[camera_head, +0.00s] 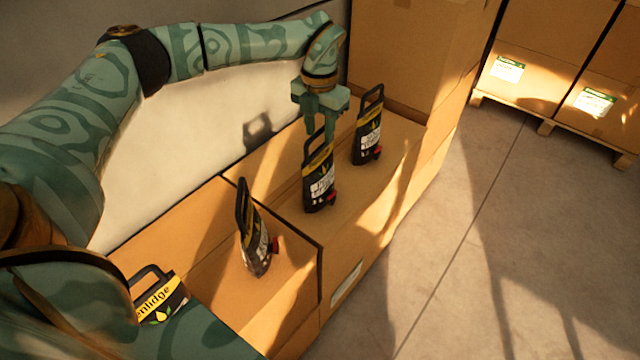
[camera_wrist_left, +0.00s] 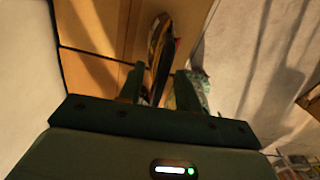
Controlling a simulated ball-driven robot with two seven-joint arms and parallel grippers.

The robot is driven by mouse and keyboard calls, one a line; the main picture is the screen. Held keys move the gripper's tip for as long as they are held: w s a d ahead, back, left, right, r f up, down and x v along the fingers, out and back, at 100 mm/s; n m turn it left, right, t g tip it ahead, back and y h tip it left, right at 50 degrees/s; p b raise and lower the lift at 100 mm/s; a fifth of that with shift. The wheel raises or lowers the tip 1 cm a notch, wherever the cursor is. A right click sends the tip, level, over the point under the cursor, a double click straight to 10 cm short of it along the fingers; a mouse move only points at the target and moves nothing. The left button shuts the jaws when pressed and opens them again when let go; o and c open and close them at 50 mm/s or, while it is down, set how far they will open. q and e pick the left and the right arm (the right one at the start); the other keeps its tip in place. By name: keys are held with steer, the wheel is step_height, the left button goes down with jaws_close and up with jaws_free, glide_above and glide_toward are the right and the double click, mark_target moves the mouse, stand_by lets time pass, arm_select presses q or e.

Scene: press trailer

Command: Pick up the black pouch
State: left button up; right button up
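A black pouch (camera_head: 319,184) with a yellow band, white label, red cap and loop handle stands on a cardboard box, in the middle of the head view. My left gripper (camera_head: 321,132) points down right at its handle, which its fingers partly hide. In the left wrist view the pouch (camera_wrist_left: 160,50) shows between the two spread fingers of the left gripper (camera_wrist_left: 158,85), with gaps visible, so the gripper looks open. Similar pouches stand behind it (camera_head: 368,132), nearer to me (camera_head: 256,243) and at the lower left (camera_head: 160,300). My right gripper is not in view.
The pouches stand on cardboard boxes (camera_head: 385,225) along a pale wall (camera_head: 165,185). A taller box stack (camera_head: 405,55) rises just behind. More boxes on a pallet (camera_head: 545,128) stand at the upper right. The concrete floor (camera_head: 500,250) on the right is clear.

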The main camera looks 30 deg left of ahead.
mark_target(320, 147)
arm_select(q)
steer(key=shift+f, duration=0.25)
steer(key=shift+s+d+f, duration=0.1)
steer(key=shift+f, duration=0.2)
step_height(320, 147, down, 4)
steer(key=shift+s+f+b, duration=0.1)
steer(key=shift+b, duration=0.95)
steer(key=shift+f, duration=0.2)
steer(key=shift+r, duration=0.15)
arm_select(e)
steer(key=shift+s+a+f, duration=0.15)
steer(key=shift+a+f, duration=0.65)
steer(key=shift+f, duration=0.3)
arm_select(q)
jaws_close()
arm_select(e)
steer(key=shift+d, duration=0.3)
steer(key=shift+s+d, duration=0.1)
